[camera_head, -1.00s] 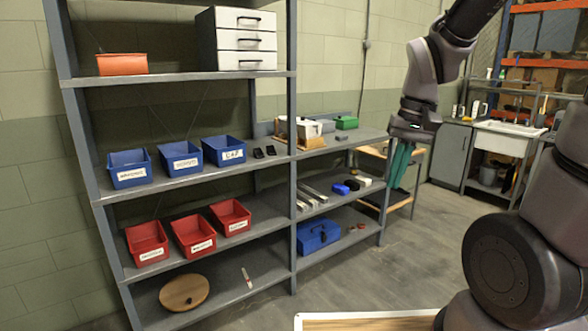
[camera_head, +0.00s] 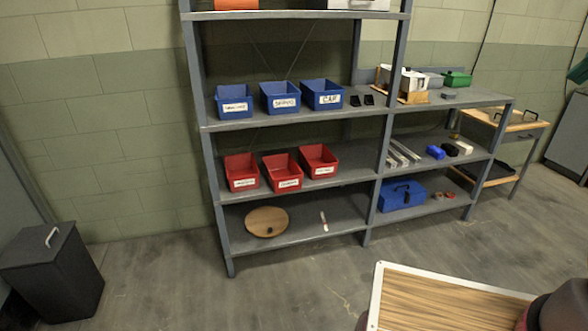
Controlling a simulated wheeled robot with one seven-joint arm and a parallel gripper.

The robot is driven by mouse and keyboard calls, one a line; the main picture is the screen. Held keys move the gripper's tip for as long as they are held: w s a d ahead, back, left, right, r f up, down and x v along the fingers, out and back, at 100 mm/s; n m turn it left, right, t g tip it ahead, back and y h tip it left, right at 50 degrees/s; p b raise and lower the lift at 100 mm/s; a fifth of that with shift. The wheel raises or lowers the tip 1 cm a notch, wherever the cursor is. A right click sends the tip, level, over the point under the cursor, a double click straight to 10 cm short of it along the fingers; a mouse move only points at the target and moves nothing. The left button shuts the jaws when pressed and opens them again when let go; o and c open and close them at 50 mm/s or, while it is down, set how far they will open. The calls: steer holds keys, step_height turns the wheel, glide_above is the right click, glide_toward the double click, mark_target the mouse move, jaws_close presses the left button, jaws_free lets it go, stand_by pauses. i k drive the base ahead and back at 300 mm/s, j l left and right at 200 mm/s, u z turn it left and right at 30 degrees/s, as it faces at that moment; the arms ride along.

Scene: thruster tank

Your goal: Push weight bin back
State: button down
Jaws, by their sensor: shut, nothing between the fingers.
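Three red bins stand in a row on the lower-middle shelf of the grey rack: left (camera_head: 241,170), middle (camera_head: 282,172) and right (camera_head: 318,160). The middle red bin appears to sit further forward, closer to the shelf's front edge than the other two. Three blue bins stand on the shelf above: left (camera_head: 233,102), middle (camera_head: 280,97) and right (camera_head: 322,94). All have white labels on their fronts. The red labels are too small to read, so I cannot tell which bin is the weight bin. My gripper is out of view.
A round wooden lid (camera_head: 267,221) lies on the bottom shelf. A blue toolbox (camera_head: 401,195) is on the adjoining rack. A black waste bin (camera_head: 52,272) stands at left. A wood-topped, white-edged surface (camera_head: 440,300) is close at lower right. The floor before the rack is clear.

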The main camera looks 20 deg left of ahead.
mark_target(284, 174)
steer(key=j, duration=0.45)
steer(key=i+j+u, duration=0.15)
steer(key=j, duration=0.75)
steer(key=i+j+u, duration=0.15)
steer(key=j, duration=0.3)
steer(key=i+j, duration=0.1)
steer(key=j, duration=0.3)
steer(key=i+j+u, duration=0.15)
steer(key=j, duration=0.3)
steer(key=i+j, duration=0.1)
steer(key=j, duration=0.3)
steer(key=u, duration=0.05)
